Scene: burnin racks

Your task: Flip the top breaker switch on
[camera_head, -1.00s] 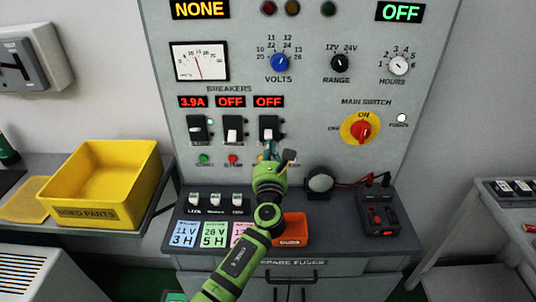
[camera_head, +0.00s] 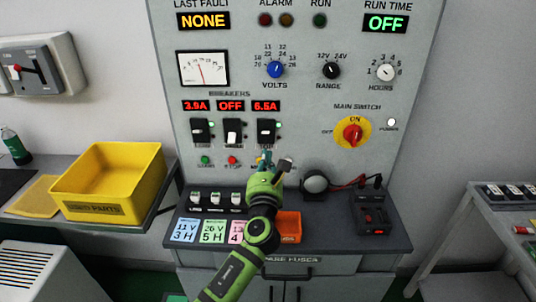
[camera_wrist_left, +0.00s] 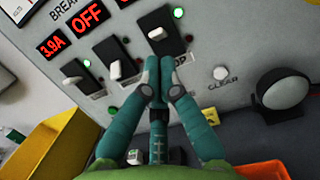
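Three breaker switches sit side by side on the grey panel: left (camera_head: 200,131), middle (camera_head: 233,132) and right (camera_head: 266,131). Their displays read 3.9A, OFF and 6.5A. Green lamps are lit beside the left and right breakers. In the left wrist view, the right breaker (camera_wrist_left: 157,33) is just beyond my fingertips, the middle breaker (camera_wrist_left: 115,69) is to their left and the left breaker (camera_wrist_left: 74,83) is farther left. My left gripper (camera_head: 264,156) has its teal fingers together and empty, just below the right breaker; its fingertips (camera_wrist_left: 158,70) look apart from the lever. My right gripper is out of view.
A yellow bin (camera_head: 120,170) stands on the left bench. Below the panel, a desk holds small switches, coloured cards, an orange tray (camera_head: 289,228), a round dark lamp (camera_head: 315,183) and a black box (camera_head: 371,215). The red main switch (camera_head: 353,132) is on the panel's right.

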